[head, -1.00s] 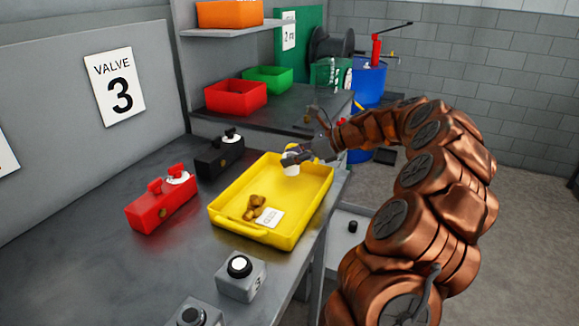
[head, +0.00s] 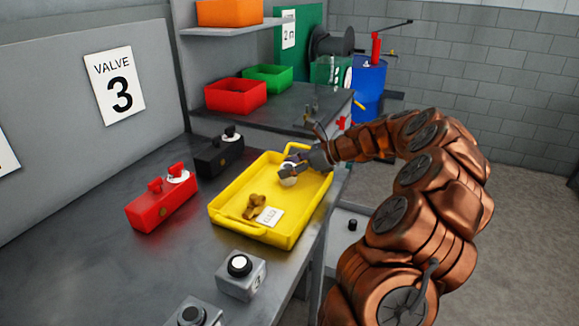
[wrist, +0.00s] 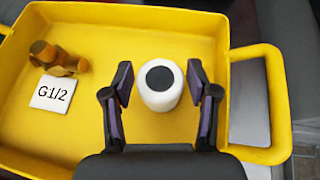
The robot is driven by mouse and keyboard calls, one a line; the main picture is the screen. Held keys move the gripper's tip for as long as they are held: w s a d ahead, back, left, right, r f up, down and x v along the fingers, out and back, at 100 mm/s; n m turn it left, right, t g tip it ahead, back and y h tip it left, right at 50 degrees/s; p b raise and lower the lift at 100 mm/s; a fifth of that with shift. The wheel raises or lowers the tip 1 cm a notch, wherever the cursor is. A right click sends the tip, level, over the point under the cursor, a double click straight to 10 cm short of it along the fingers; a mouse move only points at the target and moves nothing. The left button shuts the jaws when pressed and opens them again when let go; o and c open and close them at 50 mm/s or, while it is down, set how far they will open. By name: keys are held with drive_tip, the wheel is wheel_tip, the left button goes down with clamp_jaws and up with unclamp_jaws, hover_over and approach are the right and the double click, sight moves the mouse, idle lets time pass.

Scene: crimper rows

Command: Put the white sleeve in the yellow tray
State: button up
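The white sleeve (head: 288,182), a short cylinder with a dark round opening on top, stands upright in the far part of the yellow tray (head: 225,221). In the wrist view the sleeve (wrist: 161,97) appears to stand on the floor of the tray (wrist: 255,52). My gripper (head: 289,172) is low over the tray. In the wrist view my gripper (wrist: 161,86) has its fingers on either side of the sleeve, with a gap showing on both sides, so it looks open.
Brass fittings (head: 256,203) and a white G1/2 card (head: 268,217) lie in the tray's near part. A red block (head: 162,203) and a black block (head: 219,158) stand left of the tray. A grey button box (head: 241,276) stands in front.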

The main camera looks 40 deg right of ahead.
drive_tip(key=shift+o, duration=0.8)
drive_tip(key=shift+s+d+r, duration=0.15)
drive_tip(key=shift+r, duration=0.05)
drive_tip(key=v, duration=1.1)
drive_tip(key=shift+s+d+b, duration=0.2)
drive_tip(key=shift+b, duration=0.2)
drive_tip(key=shift+r, duration=0.15)
